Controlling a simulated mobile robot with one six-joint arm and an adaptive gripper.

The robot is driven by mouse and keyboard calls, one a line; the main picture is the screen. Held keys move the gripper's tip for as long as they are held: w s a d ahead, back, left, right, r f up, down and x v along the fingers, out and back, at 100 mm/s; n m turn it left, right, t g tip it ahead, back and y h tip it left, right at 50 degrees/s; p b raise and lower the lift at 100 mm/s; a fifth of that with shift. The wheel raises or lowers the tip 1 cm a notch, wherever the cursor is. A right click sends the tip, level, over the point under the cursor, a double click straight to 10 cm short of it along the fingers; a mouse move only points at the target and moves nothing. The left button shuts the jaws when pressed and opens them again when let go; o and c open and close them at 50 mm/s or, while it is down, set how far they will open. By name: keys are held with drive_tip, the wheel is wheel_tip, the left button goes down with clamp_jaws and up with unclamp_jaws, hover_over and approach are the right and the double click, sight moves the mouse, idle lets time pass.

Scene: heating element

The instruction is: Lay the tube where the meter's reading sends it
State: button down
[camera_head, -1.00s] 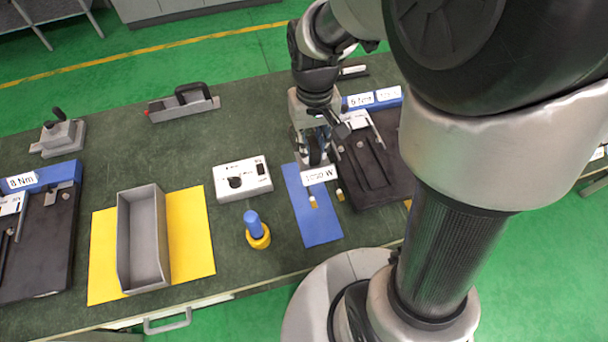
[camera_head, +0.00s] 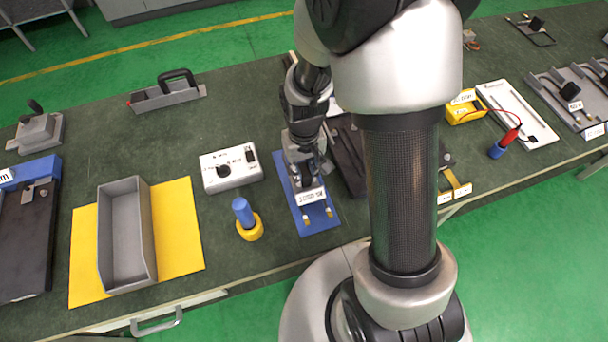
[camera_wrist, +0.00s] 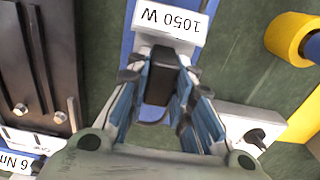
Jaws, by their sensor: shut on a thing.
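My gripper (camera_head: 306,172) is over the blue mat (camera_head: 319,229). In the wrist view my gripper (camera_wrist: 160,85) is shut on a black block, which seems to be the grip of the tube. The tube (camera_head: 311,197) has a white block labelled 1050 W; that label also shows in the wrist view (camera_wrist: 170,20). Two brass ends show beyond the label, over the mat. I cannot tell whether the tube touches the mat. The rest of it is hidden by my gripper. A yellow meter (camera_head: 465,106) with a red lead stands at right; its reading is too small to read.
A grey bin (camera_head: 112,245) stands on a yellow mat (camera_head: 180,235). A black fixture (camera_head: 347,158) is close right. A white tray (camera_head: 518,115) lies farther right.

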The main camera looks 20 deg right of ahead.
drive_tip(key=shift+f, duration=1)
drive_tip(key=shift+f+b, duration=0.25)
drive_tip(key=shift+b, duration=0.1)
drive_tip(key=c, duration=1.4)
unclamp_jaws()
drive_tip(key=shift+r, duration=0.1)
wheel_tip(320, 180, up, 12)
drive_tip(key=p, duration=0.4)
drive_tip(key=shift+r, duration=0.2)
wheel_tip(320, 180, up, 10)
drive_tip(key=t, duration=0.2)
hover_over(304, 169)
drive_tip(key=s, duration=0.4)
drive_tip(key=s+r+t, duration=0.1)
drive_tip(key=s+r, duration=0.1)
drive_tip(key=s, duration=0.1)
drive_tip(key=s+r, duration=0.3)
drive_tip(key=s, duration=0.1)
drive_tip(key=s+r+t, duration=0.1)
drive_tip(key=s+r, duration=0.2)
drive_tip(key=s, duration=0.1)
drive_tip(key=shift+s+t, duration=0.1)
drive_tip(key=shift+t, duration=0.2)
